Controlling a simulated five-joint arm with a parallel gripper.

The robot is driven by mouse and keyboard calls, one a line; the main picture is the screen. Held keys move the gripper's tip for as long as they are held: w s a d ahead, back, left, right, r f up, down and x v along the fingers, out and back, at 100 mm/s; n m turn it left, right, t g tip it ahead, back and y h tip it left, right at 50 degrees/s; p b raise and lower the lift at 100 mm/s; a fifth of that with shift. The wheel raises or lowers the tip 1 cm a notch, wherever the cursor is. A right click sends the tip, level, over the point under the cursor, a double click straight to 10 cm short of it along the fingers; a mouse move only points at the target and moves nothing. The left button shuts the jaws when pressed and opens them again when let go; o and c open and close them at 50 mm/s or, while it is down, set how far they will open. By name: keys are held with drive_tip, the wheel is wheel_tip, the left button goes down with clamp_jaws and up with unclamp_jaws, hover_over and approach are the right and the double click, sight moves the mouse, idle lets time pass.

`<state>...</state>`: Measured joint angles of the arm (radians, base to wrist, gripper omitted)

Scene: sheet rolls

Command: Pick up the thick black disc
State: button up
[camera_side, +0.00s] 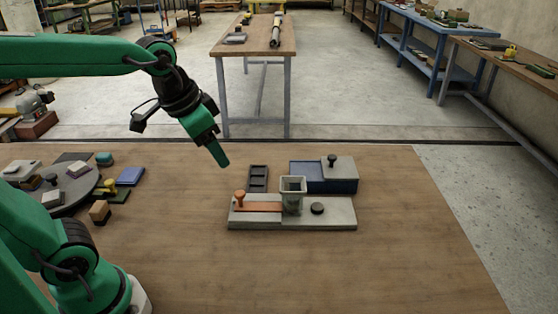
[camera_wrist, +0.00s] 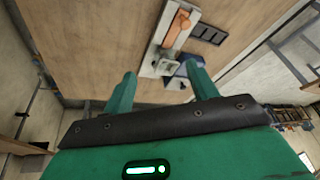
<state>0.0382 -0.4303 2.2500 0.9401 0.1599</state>
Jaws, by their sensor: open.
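The thick black disc (camera_side: 317,208) lies on the right part of a long grey base plate (camera_side: 340,222), just right of a square grey funnel-like holder (camera_side: 292,187). My gripper (camera_side: 222,160) hangs in the air, up and left of the plate and well apart from the disc. In the wrist view my gripper (camera_wrist: 162,70) shows two green fingers spread with nothing held between them. The grey plate (camera_wrist: 157,45) shows beyond the fingers there, but I cannot make out the disc in that view.
An orange slider with a knob (camera_side: 240,199) sits on the plate's left. Behind stand a dark slotted tray (camera_side: 258,178) and a blue box (camera_side: 305,172) with a grey knobbed lid (camera_side: 338,170). A round dark tray (camera_side: 67,201) of several blocks is at left. The front right tabletop is clear.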

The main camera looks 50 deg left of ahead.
drive_tip(key=w+d+f+m+g, duration=0.1)
drive_tip(key=w+d+m, duration=0.1)
drive_tip(key=w, duration=0.6)
drive_tip(key=m+g, duration=0.3)
drive_tip(key=m, duration=0.3)
hover_over(317, 206)
wheel_tip(317, 206, down, 16)
drive_tip(key=shift+d+r, duration=0.15)
drive_tip(key=shift+f, duration=3.95)
drive_tip(key=c, duration=1.1)
